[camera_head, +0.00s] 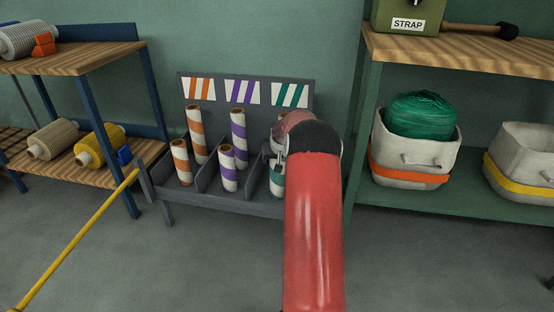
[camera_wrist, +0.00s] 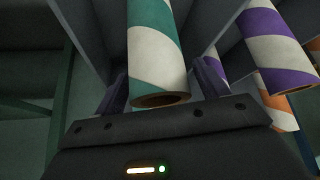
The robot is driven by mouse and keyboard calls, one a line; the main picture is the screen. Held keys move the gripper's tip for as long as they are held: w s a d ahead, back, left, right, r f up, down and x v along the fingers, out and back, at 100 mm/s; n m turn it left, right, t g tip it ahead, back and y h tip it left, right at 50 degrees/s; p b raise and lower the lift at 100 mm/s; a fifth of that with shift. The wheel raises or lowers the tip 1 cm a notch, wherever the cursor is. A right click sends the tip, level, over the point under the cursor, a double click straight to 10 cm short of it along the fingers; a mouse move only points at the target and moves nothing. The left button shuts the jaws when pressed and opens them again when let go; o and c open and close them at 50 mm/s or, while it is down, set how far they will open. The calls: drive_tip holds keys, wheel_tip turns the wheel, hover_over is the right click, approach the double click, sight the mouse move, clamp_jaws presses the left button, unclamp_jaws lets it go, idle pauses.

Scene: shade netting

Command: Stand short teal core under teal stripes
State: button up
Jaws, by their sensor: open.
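The short teal-and-white core (camera_head: 277,181) stands in the right bay of the grey rack (camera_head: 232,208), below the teal stripes (camera_head: 290,95). My red arm hides part of it. In the wrist view, the core (camera_wrist: 157,45) is between the two fingers of my gripper (camera_wrist: 161,80), its open end close to the palm. The fingers are apart, one on each side; I cannot tell whether either touches it. The top of another core (camera_head: 283,117) shows behind the arm, mostly hidden.
Orange cores (camera_head: 196,135) and purple cores (camera_head: 238,137) stand in the left and middle bays. Dividers separate the bays. A green shelf (camera_head: 450,203) with white bins is close on the right. A yellow pole (camera_head: 75,240) leans at the left. The front floor is clear.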

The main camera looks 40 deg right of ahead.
drive_tip(key=p+v, duration=0.1)
drive_tip(key=v, duration=1.1)
drive_tip(key=s+a+r+n, duration=0.1)
drive_tip(key=s+a+r, duration=0.25)
drive_tip(key=a, duration=0.35)
drive_tip(key=s+a+r+n, duration=0.1)
drive_tip(key=s+a+r, duration=0.25)
drive_tip(key=a, duration=0.45)
drive_tip(key=s+a+r+n, duration=0.1)
drive_tip(key=s+a+r, duration=0.1)
drive_tip(key=a+r, duration=0.4)
drive_tip(key=s+a+f+n+y, duration=0.1)
drive_tip(key=s+a, duration=0.7)
drive_tip(key=s, duration=0.3)
drive_tip(key=s+a+f+n+y, duration=0.1)
drive_tip(key=s+a+f+y, duration=0.1)
drive_tip(key=s+a, duration=0.6)
drive_tip(key=s, duration=0.4)
drive_tip(key=shift+s+n, duration=0.3)
drive_tip(key=shift+a+r, duration=0.1)
